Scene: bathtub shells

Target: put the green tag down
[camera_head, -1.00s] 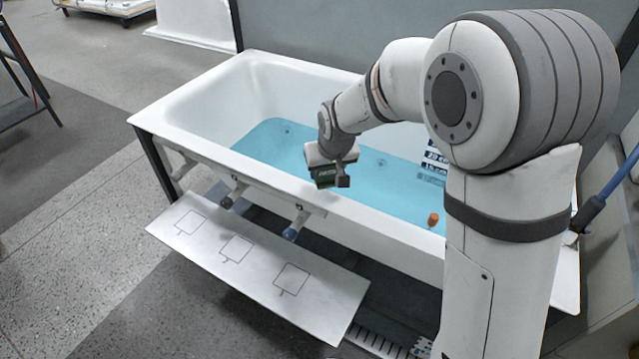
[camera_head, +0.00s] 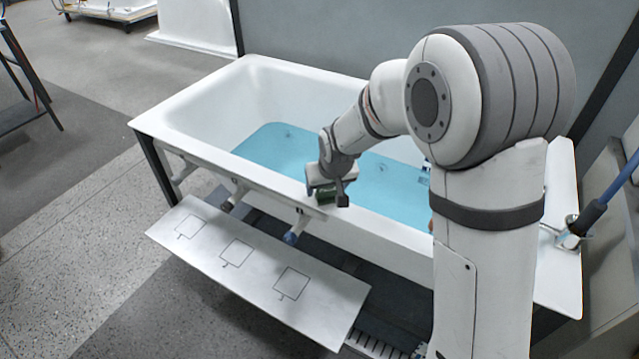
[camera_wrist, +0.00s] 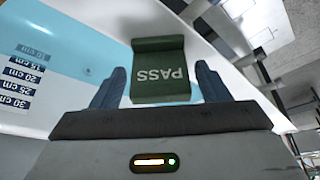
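The green tag (camera_wrist: 160,75), marked PASS, is between the two fingers of my gripper (camera_wrist: 158,85) in the wrist view. In the head view my gripper (camera_head: 327,196) holds the green tag (camera_head: 325,191) above the near rim of the bathtub (camera_head: 190,152). The white board (camera_head: 210,246) with three outlined squares lies below and to the left of the gripper, in front of the tub. All three squares look empty.
Blue water (camera_head: 270,146) stands in the tub. A depth scale (camera_wrist: 22,78) shows on the tub wall. A blue-handled tool (camera_head: 597,212) is at the right.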

